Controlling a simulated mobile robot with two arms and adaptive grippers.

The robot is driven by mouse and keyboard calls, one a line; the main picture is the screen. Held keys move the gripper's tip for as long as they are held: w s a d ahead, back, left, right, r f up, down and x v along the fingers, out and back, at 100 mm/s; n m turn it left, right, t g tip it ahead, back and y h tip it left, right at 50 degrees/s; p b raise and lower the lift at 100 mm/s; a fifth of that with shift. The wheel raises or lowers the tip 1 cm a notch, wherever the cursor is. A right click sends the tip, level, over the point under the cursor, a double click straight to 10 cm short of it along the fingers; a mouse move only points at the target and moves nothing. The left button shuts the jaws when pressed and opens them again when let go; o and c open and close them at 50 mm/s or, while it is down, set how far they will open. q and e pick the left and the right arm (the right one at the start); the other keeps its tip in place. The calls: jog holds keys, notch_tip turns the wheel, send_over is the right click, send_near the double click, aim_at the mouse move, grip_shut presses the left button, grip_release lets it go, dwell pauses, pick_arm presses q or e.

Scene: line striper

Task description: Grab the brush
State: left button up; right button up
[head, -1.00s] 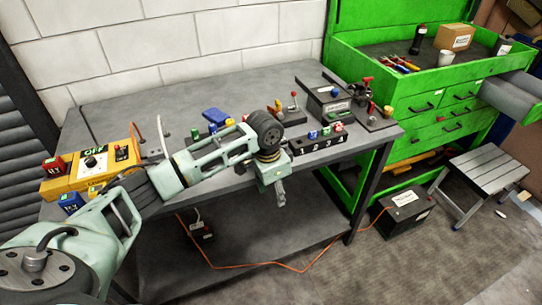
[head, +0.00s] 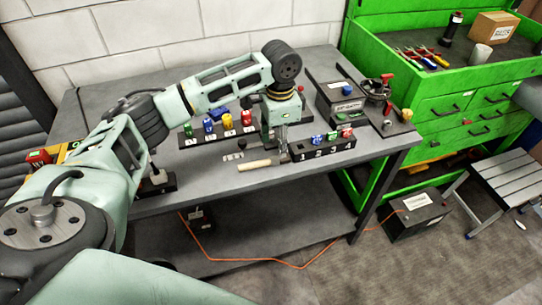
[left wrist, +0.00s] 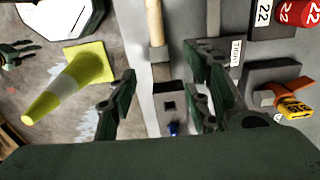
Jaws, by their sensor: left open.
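A pale wooden handle (head: 254,165), which seems to be the brush, lies on the grey workbench near its front edge. In the left wrist view the handle (left wrist: 155,22) runs down from the top edge toward the gap between my fingers, ending in a grey part; bristles cannot be made out. My left gripper (head: 281,146) points down just right of the handle in the head view. It is open, with its fingers apart and nothing clearly held (left wrist: 163,95). My right gripper is not in view.
A black numbered block (head: 322,148) with small coloured pieces sits close on the right. A row of coloured pieces on a black rack (head: 215,135) stands behind. A yellow cone (left wrist: 70,82) shows beside the bench in the left wrist view. The bench front-left is mostly clear.

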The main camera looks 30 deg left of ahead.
aim_at(275, 159)
pick_arm(q)
jog(key=f, duration=0.1)
jog(key=f+p, duration=0.1)
jog(key=s+f, duration=0.1)
jog(key=shift+s+a, duration=0.1)
jog(key=shift+a, duration=0.2)
jog(key=shift+w+f+p, duration=0.25)
jog(key=shift+f+p, duration=0.15)
jog(key=shift+f, duration=0.75)
jog(key=shift+w+f, duration=0.1)
jog(key=shift+f, duration=0.2)
jog(key=shift+c, duration=1.3)
jog(key=c, duration=0.6)
grip_shut()
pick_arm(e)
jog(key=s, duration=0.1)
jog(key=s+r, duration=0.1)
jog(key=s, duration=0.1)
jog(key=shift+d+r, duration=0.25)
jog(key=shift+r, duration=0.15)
